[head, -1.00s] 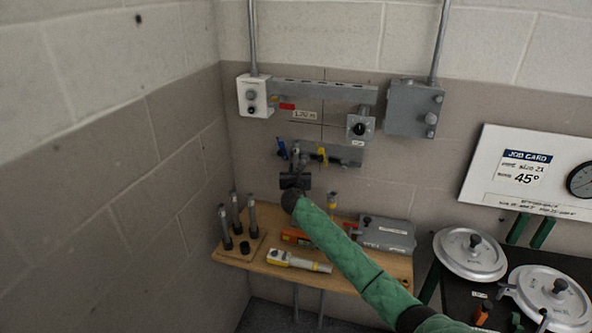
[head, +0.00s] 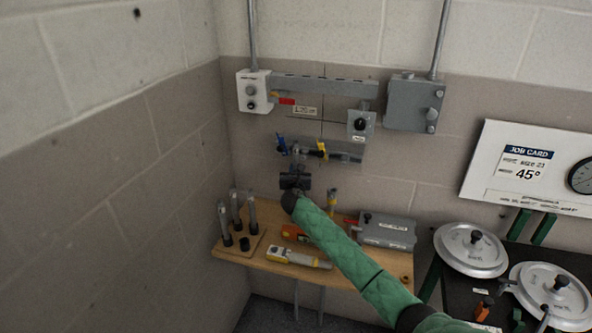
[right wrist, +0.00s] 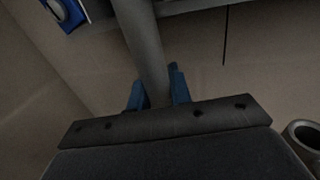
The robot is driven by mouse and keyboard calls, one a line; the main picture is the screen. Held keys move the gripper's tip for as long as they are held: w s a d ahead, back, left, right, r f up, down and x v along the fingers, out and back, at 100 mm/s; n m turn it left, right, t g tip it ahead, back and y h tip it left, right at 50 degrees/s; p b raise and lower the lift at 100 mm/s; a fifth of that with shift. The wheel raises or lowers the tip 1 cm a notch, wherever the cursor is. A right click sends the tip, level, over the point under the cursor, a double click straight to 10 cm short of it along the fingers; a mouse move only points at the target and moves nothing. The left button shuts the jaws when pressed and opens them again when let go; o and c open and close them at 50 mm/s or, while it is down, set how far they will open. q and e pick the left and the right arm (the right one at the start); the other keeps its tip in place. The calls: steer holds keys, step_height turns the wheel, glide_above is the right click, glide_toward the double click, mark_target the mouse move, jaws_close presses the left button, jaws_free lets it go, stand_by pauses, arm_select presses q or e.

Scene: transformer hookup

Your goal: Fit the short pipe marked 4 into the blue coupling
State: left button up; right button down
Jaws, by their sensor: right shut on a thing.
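My right gripper (right wrist: 156,92) is shut on a grey pipe, the short pipe (right wrist: 142,40), which runs up out of its blue fingers. In the head view the dark gripper body (head: 295,181) is just below the wall rail, and only a little of the pipe shows above it. The mark 4 is not readable. A blue fitting on the wall (head: 282,145), which looks like the blue coupling, is up and left of the gripper. A blue piece with a pale round part (right wrist: 64,12) shows at the upper left of the wrist view, apart from the pipe. My left gripper is out of view.
A yellow fitting (head: 321,150) sits on the rail, close right of the gripper. Below is a wooden shelf (head: 385,262) with several upright pipes (head: 236,207), a yellow tool (head: 297,257) and a grey case (head: 387,231).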

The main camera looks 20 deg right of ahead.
mark_target(296, 163)
steer(key=shift+f, duration=0.1)
steer(key=c, duration=1.2)
jaws_free()
steer(key=shift+r+p, duration=2.3)
steer(key=shift+r, duration=0.25)
steer(key=shift+f, duration=0.15)
